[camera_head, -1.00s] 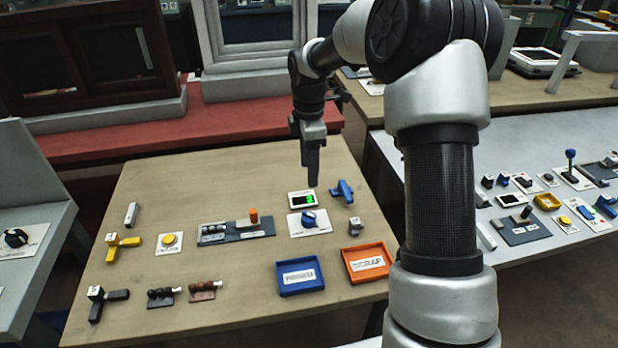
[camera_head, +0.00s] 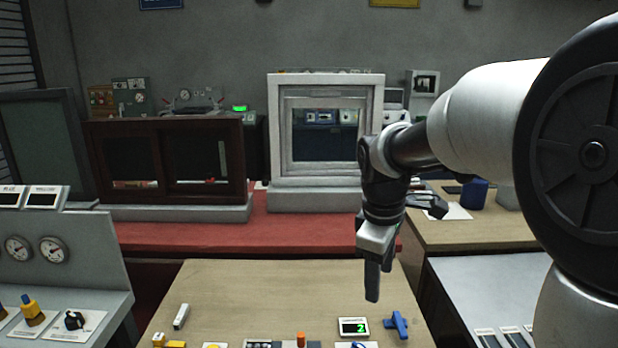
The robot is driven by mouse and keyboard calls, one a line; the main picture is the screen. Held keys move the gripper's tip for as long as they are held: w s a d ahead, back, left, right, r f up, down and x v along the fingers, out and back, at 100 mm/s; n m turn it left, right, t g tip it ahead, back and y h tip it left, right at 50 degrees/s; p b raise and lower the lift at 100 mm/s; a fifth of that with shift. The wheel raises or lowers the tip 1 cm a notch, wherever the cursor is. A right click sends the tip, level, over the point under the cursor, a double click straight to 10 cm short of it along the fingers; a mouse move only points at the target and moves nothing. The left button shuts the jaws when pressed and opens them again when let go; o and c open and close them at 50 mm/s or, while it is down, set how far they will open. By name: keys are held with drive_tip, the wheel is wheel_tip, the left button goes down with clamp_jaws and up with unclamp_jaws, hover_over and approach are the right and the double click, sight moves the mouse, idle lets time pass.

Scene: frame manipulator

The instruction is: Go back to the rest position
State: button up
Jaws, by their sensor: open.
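My gripper (camera_head: 372,283) hangs at the end of my arm, pointing down over the back right part of the wooden table (camera_head: 235,287). It is apart from the table items. I see it side-on, and nothing shows held at its fingertips. Below it are a small display (camera_head: 354,327) with a green digit and a blue handle-shaped part (camera_head: 397,325). My arm links fill the right side of the view.
A red bench (camera_head: 290,232) behind carries a white-framed window unit (camera_head: 325,188) and a dark cabinet (camera_head: 170,160). A grey console (camera_head: 75,270) with gauges stands left. A second table (camera_head: 495,285) is at right. The wooden table's back middle is clear.

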drive_tip(key=s+r+m+t+p, duration=0.1)
drive_tip(key=s+r+m, duration=0.2)
drive_tip(key=s, duration=0.3)
drive_tip(key=s+r+m+t+p, duration=0.1)
drive_tip(key=s+r+m+p, duration=0.1)
drive_tip(key=s+m, duration=0.3)
drive_tip(key=s+r+m+t+y+p, duration=0.1)
drive_tip(key=s+r+m, duration=0.2)
drive_tip(key=s, duration=0.5)
drive_tip(key=shift+s+r+m+t, duration=0.3)
drive_tip(key=shift+s+r+m, duration=0.05)
drive_tip(key=shift+s+m, duration=0.05)
